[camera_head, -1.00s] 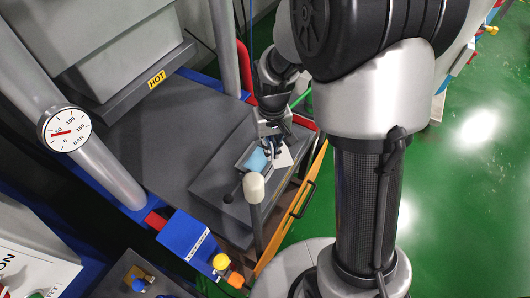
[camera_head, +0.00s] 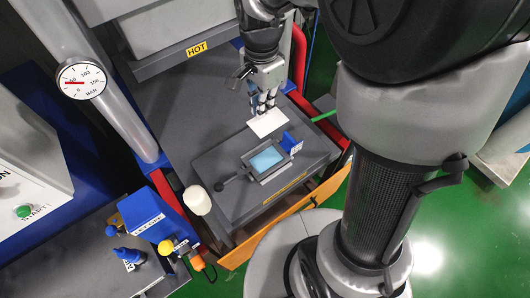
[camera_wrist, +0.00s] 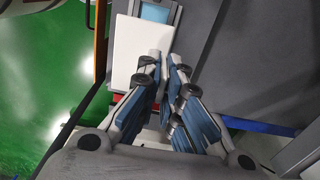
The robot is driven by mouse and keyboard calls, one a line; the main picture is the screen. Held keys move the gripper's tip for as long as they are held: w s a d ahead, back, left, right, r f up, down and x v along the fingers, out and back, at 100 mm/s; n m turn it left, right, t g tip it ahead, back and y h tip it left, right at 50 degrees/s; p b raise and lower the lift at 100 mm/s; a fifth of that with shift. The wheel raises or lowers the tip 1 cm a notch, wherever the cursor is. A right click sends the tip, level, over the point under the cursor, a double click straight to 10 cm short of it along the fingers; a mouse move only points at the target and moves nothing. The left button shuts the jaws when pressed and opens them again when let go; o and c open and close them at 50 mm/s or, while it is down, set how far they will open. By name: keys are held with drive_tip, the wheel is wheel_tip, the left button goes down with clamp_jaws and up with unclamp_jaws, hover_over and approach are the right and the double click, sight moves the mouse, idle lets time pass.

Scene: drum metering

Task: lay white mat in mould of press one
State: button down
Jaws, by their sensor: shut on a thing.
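My gripper (camera_head: 264,104) is shut on the white mat (camera_head: 269,123) and holds it by its edge behind the mould. The mat also shows in the wrist view (camera_wrist: 134,50), flat and held at one side between the fingers (camera_wrist: 165,72). The mould (camera_head: 266,160) is a grey frame with a light blue floor, on a dark slab (camera_head: 222,162) at the front of the press. The mat is apart from the mould in the head view. In the wrist view the mat lies beside the blue floor (camera_wrist: 156,12), overlapping part of the mould from that angle.
A small blue block (camera_head: 290,143) stands at the mould's far right corner. A handle with a dark knob (camera_head: 219,186) sticks out to its left. The press head marked HOT (camera_head: 197,50) hangs above the back. A white rounded knob (camera_head: 197,200) stands front left.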

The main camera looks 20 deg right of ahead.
sight(263, 154)
wheel_tip(263, 154, down, 20)
drive_tip(key=b, duration=0.6)
drive_tip(key=shift+a, duration=0.1)
drive_tip(key=shift+r, duration=0.1)
drive_tip(key=c, duration=2.2)
unclamp_jaws()
drive_tip(key=shift+f, duration=0.2)
drive_tip(key=shift+c, duration=0.2)
drive_tip(key=o, duration=0.5)
drive_tip(key=shift+c, duration=0.2)
